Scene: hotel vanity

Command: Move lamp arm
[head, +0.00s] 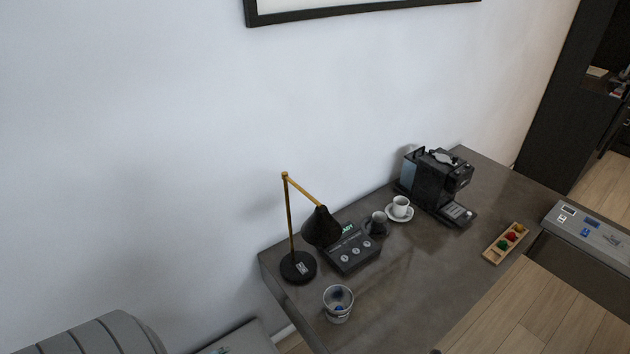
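The desk lamp has a round black base (298,267), an upright brass post (290,220) and a brass lamp arm (304,190). The lamp arm slopes down to the right from the top of the post and ends in a black shade (322,227). The lamp stands at the left end of the dark vanity top (405,280), near the wall. The shade hangs in front of a dark box with round buttons (353,250) and hides part of it. Neither of my grippers shows in the head view.
A cup (338,303) stands in front of the lamp. A dark cup (377,224), a white cup on a saucer (400,207) and a coffee machine (437,182) stand to the right. A wooden tray (493,258) holds colored capsules. The middle front of the top is clear.

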